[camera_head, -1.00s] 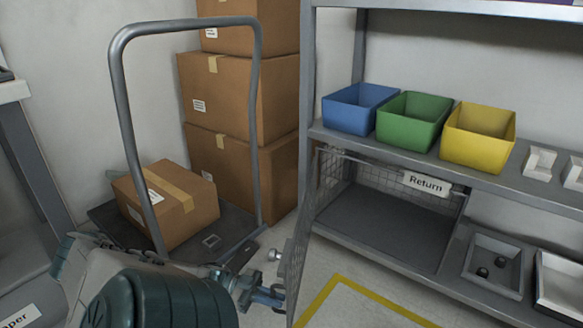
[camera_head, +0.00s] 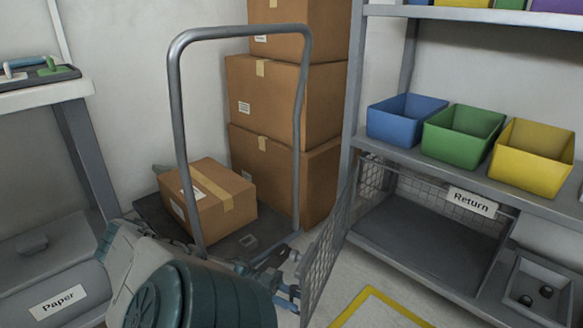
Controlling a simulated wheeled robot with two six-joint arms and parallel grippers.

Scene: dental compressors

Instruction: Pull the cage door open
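The cage door (camera_head: 327,248) is a grey wire-mesh panel. It stands swung out from the left post of the shelf unit, and the cage compartment (camera_head: 415,245) behind it, under the "Return" sign (camera_head: 471,202), is open and looks empty. A small pale knob (camera_head: 294,256) shows by the door's free edge. My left gripper (camera_head: 288,291), with blue fingers, is at that free edge, just below the knob. My arm and the small scale hide whether the fingers are closed on the door. My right gripper is not in view.
A trolley (camera_head: 180,130) with a carton (camera_head: 208,198) stands behind my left arm, close to the door's swing side. Stacked cartons (camera_head: 285,95) stand behind it. Blue, green and yellow bins (camera_head: 463,133) sit on the shelf above. Yellow tape (camera_head: 372,300) marks the floor.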

